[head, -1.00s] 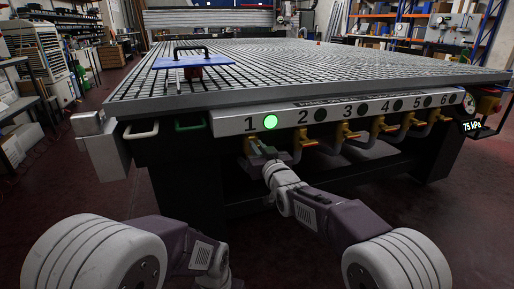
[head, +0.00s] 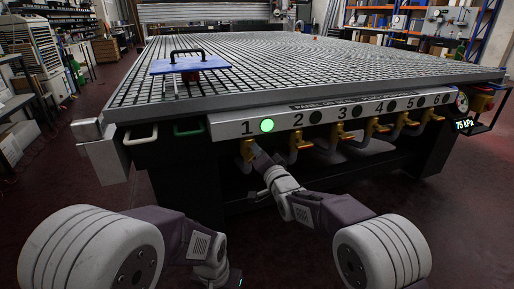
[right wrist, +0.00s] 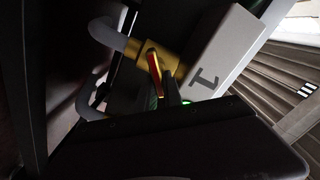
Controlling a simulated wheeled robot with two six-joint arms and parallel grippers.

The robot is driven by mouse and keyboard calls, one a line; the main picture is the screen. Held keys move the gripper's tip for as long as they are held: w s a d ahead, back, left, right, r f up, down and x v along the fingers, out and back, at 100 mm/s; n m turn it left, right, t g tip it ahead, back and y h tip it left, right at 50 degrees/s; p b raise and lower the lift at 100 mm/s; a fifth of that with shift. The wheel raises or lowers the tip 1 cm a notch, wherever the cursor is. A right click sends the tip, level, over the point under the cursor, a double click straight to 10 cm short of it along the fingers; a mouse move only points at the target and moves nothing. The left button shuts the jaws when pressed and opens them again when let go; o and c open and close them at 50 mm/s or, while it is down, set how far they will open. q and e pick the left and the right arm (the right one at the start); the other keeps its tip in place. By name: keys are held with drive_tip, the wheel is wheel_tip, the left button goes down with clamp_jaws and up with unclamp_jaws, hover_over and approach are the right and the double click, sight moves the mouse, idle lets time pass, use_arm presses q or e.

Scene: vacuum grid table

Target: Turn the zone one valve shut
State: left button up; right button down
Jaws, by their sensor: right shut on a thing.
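The zone one valve is a yellow fitting (head: 247,151) under the "1" on the white panel (head: 232,128). It also shows in the right wrist view (right wrist: 173,62), with a red lever (right wrist: 154,73) running along the jaws. My right gripper (head: 258,150) is at this valve. In the right wrist view my right gripper (right wrist: 165,90) is shut on the lever, whose lower end is between the fingers. The green lamp (head: 267,125) beside the "1" is lit. My left forearm shows at the lower left, but its gripper is below the frame.
Several similar valves (head: 295,142) sit to the right under the panel, their lamps dark. Above is the grid table (head: 290,65), with a blue plate with a black handle (head: 190,65). Open floor lies in front.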

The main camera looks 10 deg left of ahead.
drive_tip(key=m, duration=0.1)
drive_tip(key=m+p, duration=0.1)
drive_tip(key=m, duration=0.2)
drive_tip(key=shift+w+d+f+p, duration=0.1)
drive_tip(key=shift+d+f+p, duration=0.05)
drive_tip(key=shift+f+p, duration=0.2)
drive_tip(key=shift+f+m+p, duration=0.25)
drive_tip(key=shift+m+p, duration=0.3)
drive_tip(key=shift+m, duration=1.25)
drive_tip(key=shift+f, duration=0.1)
drive_tip(key=c, duration=1.5)
unclamp_jaws()
